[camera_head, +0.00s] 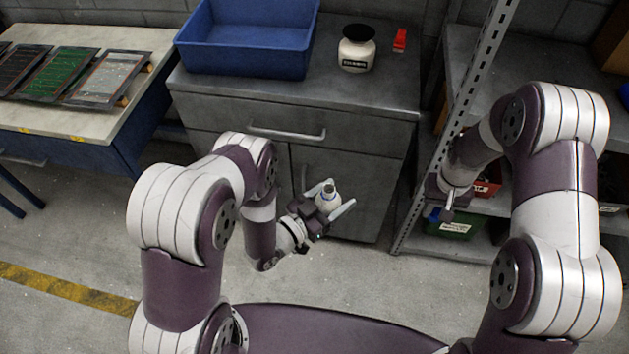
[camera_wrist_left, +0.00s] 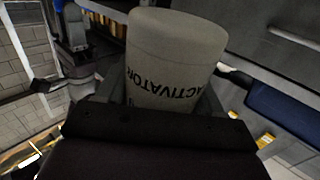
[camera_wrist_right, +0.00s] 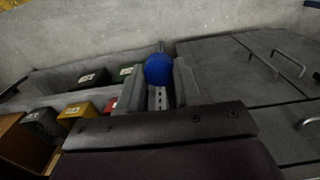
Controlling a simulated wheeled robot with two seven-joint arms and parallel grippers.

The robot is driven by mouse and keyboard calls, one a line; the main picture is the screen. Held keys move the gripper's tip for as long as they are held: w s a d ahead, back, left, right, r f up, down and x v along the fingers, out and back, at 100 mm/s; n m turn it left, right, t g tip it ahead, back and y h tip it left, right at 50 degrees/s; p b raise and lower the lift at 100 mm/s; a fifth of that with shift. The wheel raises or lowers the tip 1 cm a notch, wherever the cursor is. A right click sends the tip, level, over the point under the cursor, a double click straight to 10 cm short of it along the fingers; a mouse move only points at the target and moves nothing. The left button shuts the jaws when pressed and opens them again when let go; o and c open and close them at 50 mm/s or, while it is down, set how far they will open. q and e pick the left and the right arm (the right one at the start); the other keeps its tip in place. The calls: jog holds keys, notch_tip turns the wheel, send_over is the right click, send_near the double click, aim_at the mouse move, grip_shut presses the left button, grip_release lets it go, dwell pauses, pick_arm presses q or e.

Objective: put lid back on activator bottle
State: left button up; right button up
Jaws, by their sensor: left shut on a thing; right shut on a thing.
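My left gripper (camera_head: 336,203) is shut on the white activator bottle (camera_head: 327,198) in front of the grey cabinet. In the head view the bottle's narrow neck points up and carries no blue lid. The bottle (camera_wrist_left: 175,60) fills the middle of the left wrist view, its ACTIVATOR lettering upside down there. My right gripper (camera_head: 447,212) is at the right, by the shelf rack, well apart from the bottle. In the right wrist view it is shut on a round blue lid (camera_wrist_right: 158,69) between its fingertips. The lid is hard to make out in the head view.
The grey cabinet (camera_head: 300,107) bears a blue bin (camera_head: 245,62), a black-topped white jar (camera_head: 357,50) and a red object (camera_head: 400,40). A shelf rack (camera_head: 468,72) with small bins stands right. A bench (camera_head: 145,40) with panels is left. Floor between the arms is clear.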

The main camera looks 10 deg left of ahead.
dwell(0.4)
jog(key=shift+a, duration=0.45)
jog(key=w+a+r+n, duration=0.1)
jog(key=a+r, duration=0.3)
jog(key=a, duration=0.4)
jog(key=w+a+r+n, duration=0.1)
jog(key=a+r+n, duration=0.15)
jog(key=a, duration=0.55)
jog(key=s+a+r+m, duration=0.1)
jog(key=a+r+m, duration=0.1)
jog(key=s+a+r+m, duration=0.2)
jog(key=a+r, duration=0.1)
jog(key=s+a+r+m, duration=0.1)
jog(key=a+r+m, duration=0.1)
jog(key=r+m, duration=0.1)
jog(key=shift+s+a+r, duration=0.15)
jog(key=shift+s+a, duration=0.2)
jog(key=shift+a, duration=0.05)
jog(key=shift+s+d+m, duration=0.2)
jog(key=shift+d+m, duration=0.05)
jog(key=shift+m, duration=0.5)
